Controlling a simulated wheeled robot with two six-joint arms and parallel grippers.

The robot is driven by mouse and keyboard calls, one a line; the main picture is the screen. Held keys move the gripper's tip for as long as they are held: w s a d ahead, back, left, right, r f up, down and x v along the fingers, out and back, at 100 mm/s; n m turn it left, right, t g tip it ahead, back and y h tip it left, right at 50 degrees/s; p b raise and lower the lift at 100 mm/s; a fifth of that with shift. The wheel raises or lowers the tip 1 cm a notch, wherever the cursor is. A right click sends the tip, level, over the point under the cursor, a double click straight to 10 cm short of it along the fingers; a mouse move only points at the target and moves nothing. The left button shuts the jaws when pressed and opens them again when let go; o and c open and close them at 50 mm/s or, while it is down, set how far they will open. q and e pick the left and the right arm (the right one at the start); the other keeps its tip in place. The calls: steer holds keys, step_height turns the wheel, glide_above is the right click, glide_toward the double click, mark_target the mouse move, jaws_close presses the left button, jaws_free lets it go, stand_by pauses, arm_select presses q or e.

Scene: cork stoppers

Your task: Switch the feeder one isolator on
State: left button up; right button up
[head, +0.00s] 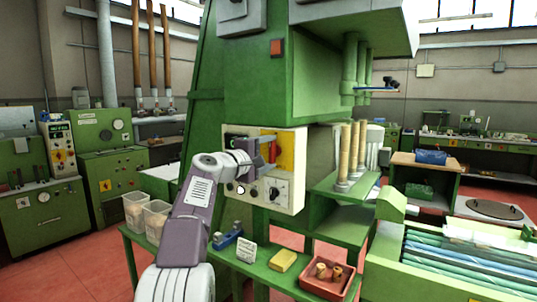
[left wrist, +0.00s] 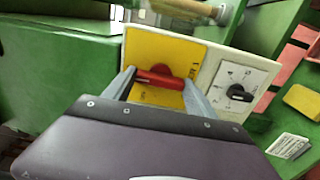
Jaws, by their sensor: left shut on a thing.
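The feeder isolator is a red rotary handle (left wrist: 160,78) on a yellow plate (left wrist: 166,52) with partly readable lettering ending in 1. The yellow plate also shows in the head view (head: 287,150), on a cream control panel (head: 298,195) fixed to a green machine. My left gripper (head: 268,155) reaches the panel from the left. In the left wrist view its two grey fingers (left wrist: 158,84) are shut on the red handle, one at each side. The handle lies nearly crosswise in that view. My gripper mostly hides the handle in the head view. My right gripper is out of view.
A black selector knob (left wrist: 238,92) on a white dial sits beside the yellow plate. Below the panel, a green shelf holds a yellow block (head: 283,260), a small white card (head: 246,252) and a red tray (head: 328,286) with cork stoppers. Two clear bins (head: 155,218) stand left.

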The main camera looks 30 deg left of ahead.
arm_select(q)
steer(key=shift+f, duration=0.1)
steer(key=o, duration=1.4)
steer(key=shift+c, duration=0.2)
steer(key=s+b, duration=0.3)
steer(key=s, duration=0.6)
steer(key=shift+a, duration=0.3)
